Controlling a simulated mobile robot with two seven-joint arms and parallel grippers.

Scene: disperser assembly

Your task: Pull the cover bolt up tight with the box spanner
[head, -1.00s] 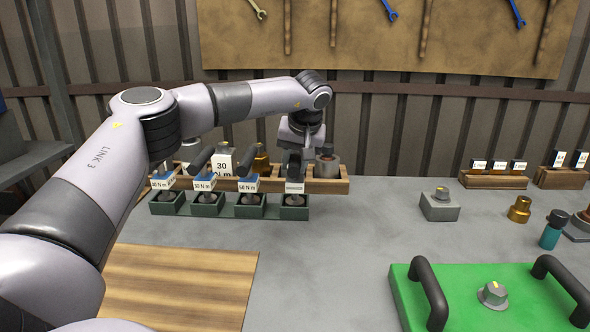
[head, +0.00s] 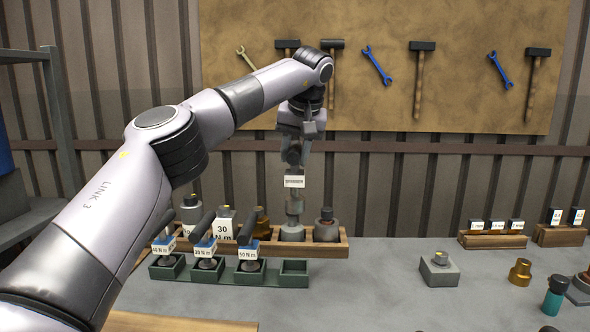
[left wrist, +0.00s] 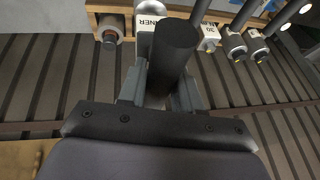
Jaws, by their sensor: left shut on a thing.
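My left gripper (head: 292,150) is shut on the box spanner (head: 294,208), a grey upright tool with a white label. The spanner hangs above the green tool rack (head: 250,280), in front of the wooden bottle tray as pictured. In the left wrist view the spanner's dark round handle (left wrist: 175,50) stands between the fingers (left wrist: 160,95), with part of its label behind. The rack's rightmost holder is empty. The cover bolt is not clearly in view; only a dark tip of a cover handle (head: 548,329) shows at the bottom edge. My right gripper is not in view.
Several torque tools with blue parts (head: 250,252) stand in the rack's other holders. A wooden tray (head: 340,247) of bottles stands behind. A grey block (head: 440,272), a brass part (head: 520,271) and a teal bottle (head: 555,295) stand right. The middle table is clear.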

